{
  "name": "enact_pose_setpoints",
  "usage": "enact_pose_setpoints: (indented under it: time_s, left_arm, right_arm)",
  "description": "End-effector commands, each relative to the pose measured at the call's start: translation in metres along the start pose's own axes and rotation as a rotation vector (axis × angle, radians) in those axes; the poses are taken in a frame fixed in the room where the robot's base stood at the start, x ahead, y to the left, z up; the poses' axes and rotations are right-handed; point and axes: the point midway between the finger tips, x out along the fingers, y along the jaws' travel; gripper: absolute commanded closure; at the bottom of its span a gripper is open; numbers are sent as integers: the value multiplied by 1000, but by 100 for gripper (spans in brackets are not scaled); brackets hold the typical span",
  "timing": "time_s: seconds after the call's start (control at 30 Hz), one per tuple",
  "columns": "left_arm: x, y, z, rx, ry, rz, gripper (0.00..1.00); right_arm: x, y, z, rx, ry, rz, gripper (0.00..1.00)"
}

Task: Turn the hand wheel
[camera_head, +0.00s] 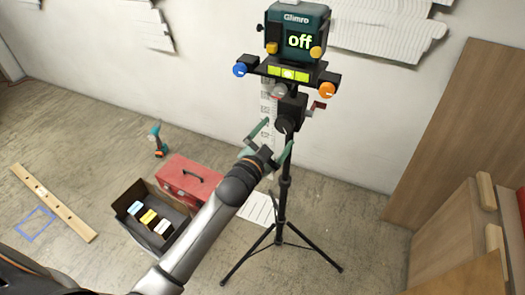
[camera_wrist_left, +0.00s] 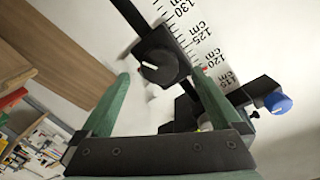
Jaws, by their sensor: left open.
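A black round hand wheel (camera_head: 289,122) with a white mark sits on the tripod column under the device. In the left wrist view, the hand wheel (camera_wrist_left: 160,66) appears between and just beyond my fingertips. My left gripper (camera_head: 280,131) has green fingers, is open and empty, and points up at the wheel. In the left wrist view, its two fingers (camera_wrist_left: 161,77) stand on either side of the wheel's outline. I cannot tell whether either finger touches it. My right gripper is not in view.
A red toolbox (camera_head: 190,180) and black bin (camera_head: 125,203) stand on the floor left. Wooden furniture (camera_head: 455,240) is at right.

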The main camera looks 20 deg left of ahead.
Motion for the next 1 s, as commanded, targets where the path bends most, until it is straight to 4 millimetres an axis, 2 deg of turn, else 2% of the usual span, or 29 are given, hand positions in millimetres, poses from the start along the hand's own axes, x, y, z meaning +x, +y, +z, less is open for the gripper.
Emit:
enact_pose_setpoints:
  time_s: [0.2, 0.4, 0.63, 1.0]
  left_arm:
    - [-46, 1, 1, 0, -3, 1, 2]
    - [-77, 0, 1, 1, -3, 1, 2]
    - [-92, 0, 0, 1, -2, 0, 2]
    - [-92, 0, 0, 0, -1, 0, 2]
  right_arm:
    - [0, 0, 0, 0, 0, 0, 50]
    - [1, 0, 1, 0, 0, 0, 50]
    - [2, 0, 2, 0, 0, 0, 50]
    - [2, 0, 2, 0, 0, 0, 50]
